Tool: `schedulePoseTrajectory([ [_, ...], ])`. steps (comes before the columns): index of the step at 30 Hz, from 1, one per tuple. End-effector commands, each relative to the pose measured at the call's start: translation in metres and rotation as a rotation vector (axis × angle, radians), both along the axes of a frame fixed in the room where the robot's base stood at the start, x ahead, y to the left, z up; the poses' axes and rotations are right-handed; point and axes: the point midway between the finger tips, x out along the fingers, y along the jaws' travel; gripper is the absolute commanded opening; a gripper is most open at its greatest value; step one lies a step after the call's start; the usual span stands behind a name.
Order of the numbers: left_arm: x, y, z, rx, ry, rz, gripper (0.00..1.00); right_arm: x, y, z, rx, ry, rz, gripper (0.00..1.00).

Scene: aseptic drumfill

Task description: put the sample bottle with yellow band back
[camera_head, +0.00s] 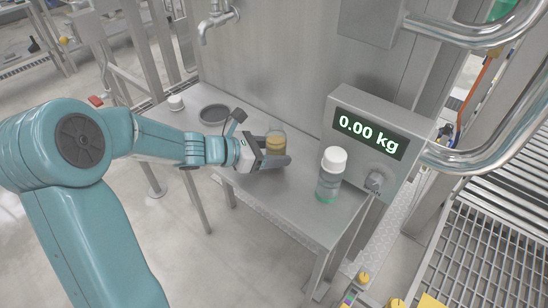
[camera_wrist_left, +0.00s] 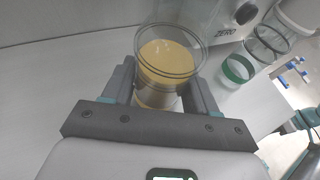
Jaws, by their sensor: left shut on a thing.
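My left gripper (camera_head: 277,154) is shut on a clear, open-topped sample bottle (camera_head: 275,142) that shows yellow, at the steel bench. In the left wrist view the bottle (camera_wrist_left: 168,60) stands roughly upright between the two fingers. The yellow shows through the clear wall; whether it is a band or contents I cannot tell. The fingers hide the bottle's lower part, so I cannot tell whether its base touches the bench. My right gripper is in neither view.
A white-capped bottle with green near its base (camera_head: 330,178) stands on the bench (camera_head: 290,205), right of the gripper. Behind it is a display box (camera_head: 372,138) reading 0.00 kg. A round grey dish (camera_head: 213,114) and a small white cap (camera_head: 176,102) are at left.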

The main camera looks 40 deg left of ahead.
Motion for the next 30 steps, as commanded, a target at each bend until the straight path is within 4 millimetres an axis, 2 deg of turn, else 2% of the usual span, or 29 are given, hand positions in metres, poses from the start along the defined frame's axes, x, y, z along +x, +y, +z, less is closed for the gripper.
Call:
schedulePoseTrajectory([
  [1, 0.0, 0.0, -0.009, -0.003, 0.002, 0.0, 0.28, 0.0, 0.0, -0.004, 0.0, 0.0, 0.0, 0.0],
  [3, 0.0, 0.0, -0.012, -0.002, 0.0, 0.002, 0.28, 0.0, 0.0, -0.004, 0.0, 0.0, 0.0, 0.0],
  [14, 0.0, 0.0, -0.016, 0.0, -0.001, 0.001, 0.28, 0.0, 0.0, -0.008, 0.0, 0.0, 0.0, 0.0],
  [15, 0.0, 0.0, -0.015, 0.0, 0.0, 0.001, 0.68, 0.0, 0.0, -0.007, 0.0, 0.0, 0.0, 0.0],
  [17, 0.0, 0.0, -0.014, 0.0, 0.0, 0.001, 0.83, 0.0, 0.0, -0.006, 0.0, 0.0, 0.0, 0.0],
  [27, 0.0, 0.0, -0.009, 0.0, 0.0, 0.001, 0.83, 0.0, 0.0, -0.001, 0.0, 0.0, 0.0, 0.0],
  [30, -0.01, 0.008, -0.005, 0.003, -0.002, 0.004, 0.83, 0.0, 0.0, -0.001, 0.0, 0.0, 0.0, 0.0],
])
